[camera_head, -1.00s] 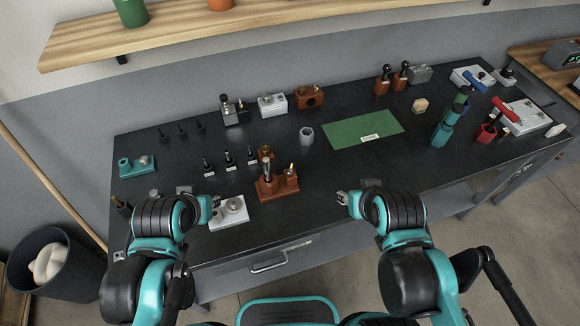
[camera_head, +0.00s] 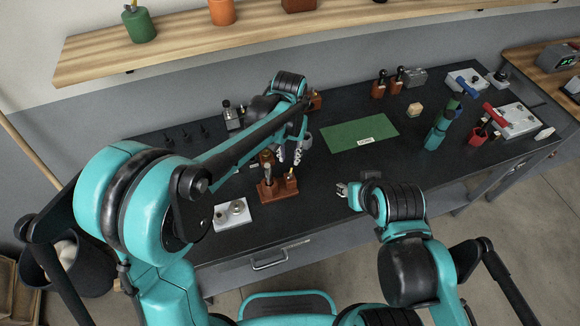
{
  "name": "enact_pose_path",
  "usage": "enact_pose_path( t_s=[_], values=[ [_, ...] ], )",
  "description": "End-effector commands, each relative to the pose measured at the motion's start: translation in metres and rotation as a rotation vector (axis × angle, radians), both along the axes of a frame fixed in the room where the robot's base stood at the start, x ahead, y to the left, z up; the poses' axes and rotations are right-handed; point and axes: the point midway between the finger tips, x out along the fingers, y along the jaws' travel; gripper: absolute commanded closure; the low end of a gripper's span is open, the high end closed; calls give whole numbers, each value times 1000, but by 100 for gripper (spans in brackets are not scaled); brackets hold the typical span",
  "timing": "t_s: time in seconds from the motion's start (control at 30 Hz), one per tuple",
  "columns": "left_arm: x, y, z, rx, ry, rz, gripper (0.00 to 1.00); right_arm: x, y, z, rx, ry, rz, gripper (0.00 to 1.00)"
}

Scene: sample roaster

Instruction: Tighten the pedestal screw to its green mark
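My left gripper (camera_head: 289,153) points down over the middle of the bench, its two pale fingers apart with nothing seen between them. It is close beside the grey hexagonal piece (camera_head: 307,140), partly in front of it; I cannot tell if they touch. My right gripper (camera_head: 342,190) is near the front edge, fingers slightly apart and empty. A white block with round metal fittings (camera_head: 232,214) lies front left. A brown holder (camera_head: 278,190) with upright tools stands near it. I cannot tell which part is the pedestal screw, and no green mark on a screw can be made out.
A green mat (camera_head: 360,134) lies mid-bench. A teal holder (camera_head: 437,134), a red cup (camera_head: 478,135) and a device with a red handle (camera_head: 515,121) stand at the right. My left arm hides much of the left bench. A wooden shelf (camera_head: 200,51) hangs above.

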Motion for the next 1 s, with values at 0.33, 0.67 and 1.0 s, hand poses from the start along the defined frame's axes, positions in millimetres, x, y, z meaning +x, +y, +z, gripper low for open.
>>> enact_pose_path(
  t_s=[0.33,0.67,1.0],
  values=[
    [1,-2,-49,2,5,-3,74,0,0,-13,0,0,0,62],
    [1,-2,-79,2,5,-2,74,0,0,-20,0,0,0,62],
    [1,-2,-79,1,4,-2,100,0,0,-19,0,0,0,62]
  ],
)
